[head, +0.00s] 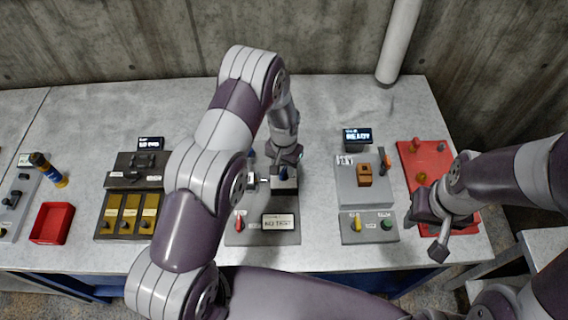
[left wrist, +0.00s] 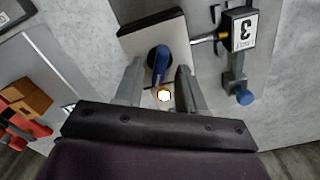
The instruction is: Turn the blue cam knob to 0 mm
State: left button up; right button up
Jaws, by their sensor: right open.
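A blue knob (head: 283,173) with a lever-like handle sits on a dark-edged block in the middle of the bench. In the left wrist view the blue knob (left wrist: 160,62) stands on a round dark base on a pale plate. My left gripper (head: 287,160) is over it from above. In the left wrist view the left gripper's fingers (left wrist: 160,78) are apart, one on each side of the knob, with gaps visible. No scale reading for the knob is legible. My right gripper (head: 437,222) is open and empty above the red plate at the right.
A panel with a red lever (head: 239,224) is in front. An orange-block station (head: 364,175) and a red plate (head: 410,155) stand to the right. My left arm hides much of the centre-left.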

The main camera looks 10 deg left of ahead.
pick_arm(q)
jog(key=shift+f, duration=0.25)
jog(key=shift+s, duration=0.3)
jog(key=shift+w, duration=0.1)
grip_shut()
pick_arm(e)
jog(key=shift+s+r, duration=0.15)
jog(key=shift+s, duration=0.1)
